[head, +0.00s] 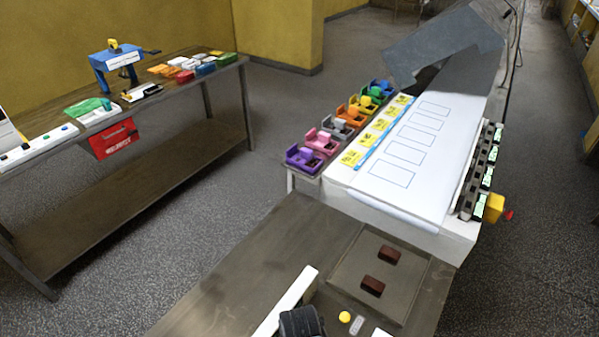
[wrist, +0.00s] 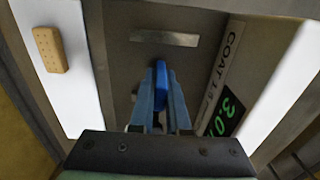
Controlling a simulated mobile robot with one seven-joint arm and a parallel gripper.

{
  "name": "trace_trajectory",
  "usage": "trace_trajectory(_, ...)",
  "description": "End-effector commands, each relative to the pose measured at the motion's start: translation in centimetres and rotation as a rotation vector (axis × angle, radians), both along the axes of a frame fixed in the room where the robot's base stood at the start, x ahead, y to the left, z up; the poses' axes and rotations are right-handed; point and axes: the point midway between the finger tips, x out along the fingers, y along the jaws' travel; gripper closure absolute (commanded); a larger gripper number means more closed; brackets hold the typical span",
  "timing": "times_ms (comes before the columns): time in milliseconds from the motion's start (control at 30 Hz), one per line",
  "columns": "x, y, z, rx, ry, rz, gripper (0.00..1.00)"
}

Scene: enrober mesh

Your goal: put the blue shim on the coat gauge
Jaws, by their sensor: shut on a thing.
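In the wrist view, my gripper (wrist: 161,82) has its two blue-grey fingers shut on the bright blue shim (wrist: 161,74), whose upper part shows between the fingertips. The coat gauge is seen close up from above: a dark panel with a white strip lettered "COAT" (wrist: 224,66) and a green-digit display reading about 3.0 (wrist: 226,117). A pale metal bar (wrist: 164,39) lies on the dark surface just beyond the shim. The fingers hide the shim's lower part, and I cannot tell whether it touches the gauge. My gripper is not clearly visible in the head view.
A biscuit (wrist: 49,50) lies on a white strip at left in the wrist view. In the head view, two brown blocks (head: 381,270) lie on the near bench, coloured holders (head: 305,158) line the white belt, and a table (head: 120,170) with small items stands left across open floor.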

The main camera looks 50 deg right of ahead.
Motion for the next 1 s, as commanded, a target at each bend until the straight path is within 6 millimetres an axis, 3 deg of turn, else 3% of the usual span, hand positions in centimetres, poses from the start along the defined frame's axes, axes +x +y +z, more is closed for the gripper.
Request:
trace_trajectory(100, 0.0, 0.0, -0.4, 0.000, 0.000, 0.000, 1.00)
trace_trajectory(133, 0.0, 0.0, -0.4, 0.000, 0.000, 0.000, 0.84)
trace_trajectory(300, 0.0, 0.0, -0.3, 0.000, 0.000, 0.000, 0.56)
trace_trajectory(700, 0.0, 0.0, 0.5, -0.001, -0.001, 0.000, 0.56)
trace_trajectory(1000, 0.1, 0.0, 6.0, -0.003, -0.004, 0.001, 0.56)
